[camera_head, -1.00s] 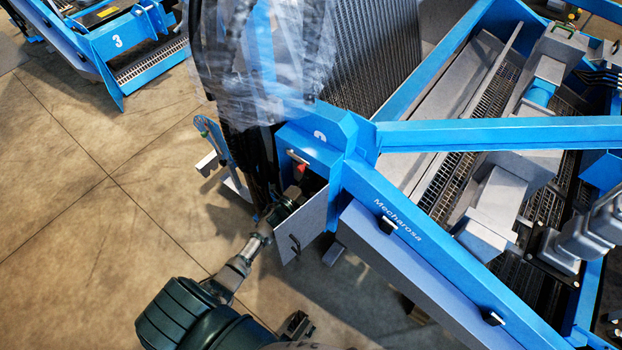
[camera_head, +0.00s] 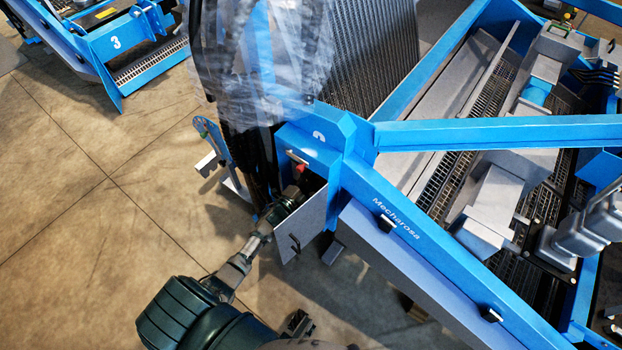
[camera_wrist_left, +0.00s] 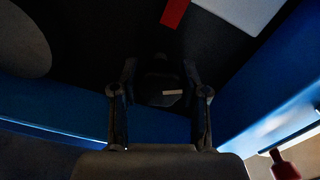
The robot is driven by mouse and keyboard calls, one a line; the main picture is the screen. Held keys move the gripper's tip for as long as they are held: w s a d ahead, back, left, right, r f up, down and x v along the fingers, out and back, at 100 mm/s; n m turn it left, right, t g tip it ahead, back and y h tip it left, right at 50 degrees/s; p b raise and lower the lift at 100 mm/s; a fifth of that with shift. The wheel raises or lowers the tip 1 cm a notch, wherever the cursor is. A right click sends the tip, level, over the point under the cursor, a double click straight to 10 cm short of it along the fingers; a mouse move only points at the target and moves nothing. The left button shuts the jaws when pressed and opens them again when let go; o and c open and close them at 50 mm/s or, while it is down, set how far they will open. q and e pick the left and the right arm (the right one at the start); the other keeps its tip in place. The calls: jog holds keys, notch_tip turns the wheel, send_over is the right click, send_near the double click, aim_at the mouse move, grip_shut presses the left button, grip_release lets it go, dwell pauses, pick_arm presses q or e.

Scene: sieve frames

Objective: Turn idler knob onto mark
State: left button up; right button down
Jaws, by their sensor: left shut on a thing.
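The idler knob (camera_wrist_left: 160,84) is dark, with a short pale bar on its face, in the middle of the left wrist view. The two fingers of my left gripper (camera_wrist_left: 160,100) stand on either side of it, shut on it. A red strip (camera_wrist_left: 174,12) on the dark panel, perhaps the mark, lies above the knob and a little right; the pale bar does not point clearly at it. In the head view my left gripper (camera_head: 291,193) reaches into a blue housing (camera_head: 310,148), and the knob is hidden there.
A grey open door plate (camera_head: 303,232) with a black handle hangs close beside my left wrist. Blue walls (camera_wrist_left: 250,100) flank the gripper. A red-ended part (camera_wrist_left: 283,166) sits at lower right. Clear plastic sheeting (camera_head: 265,60) hangs above. The concrete floor at left is free.

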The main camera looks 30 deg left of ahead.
pick_arm(q)
jog(key=o, duration=1)
jog(key=shift+a+f, duration=0.2)
jog(key=shift+f, duration=0.05)
jog(key=shift+o, duration=0.8)
jog(key=shift+s, duration=0.25)
jog(key=s+a, duration=0.1)
jog(key=s, duration=1)
jog(key=shift+s, duration=0.2)
jog(key=shift+f, duration=0.1)
